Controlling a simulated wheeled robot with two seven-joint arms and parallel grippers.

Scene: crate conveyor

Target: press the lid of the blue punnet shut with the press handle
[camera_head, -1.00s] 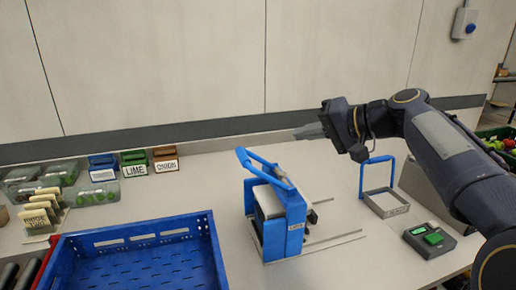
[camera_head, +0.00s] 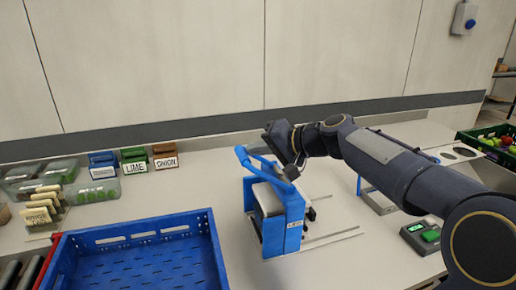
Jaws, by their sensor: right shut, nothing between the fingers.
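The press (camera_head: 283,232) is a blue stand with a pale top part on the table, in the middle of the head view. Its blue press handle (camera_head: 241,156) is tilted up toward the left. My right gripper (camera_head: 258,150) is shut and empty, with its fingers pointing left close to the handle bar. I cannot tell whether it touches the bar. I cannot make out the blue punnet or its lid, and part of the press is covered by its own frame. My left gripper is not in view.
An empty blue crate (camera_head: 213,245) stands at front left. Clear punnets (camera_head: 97,190), labelled card boxes (camera_head: 135,160) and sign cards (camera_head: 40,220) are at the left.

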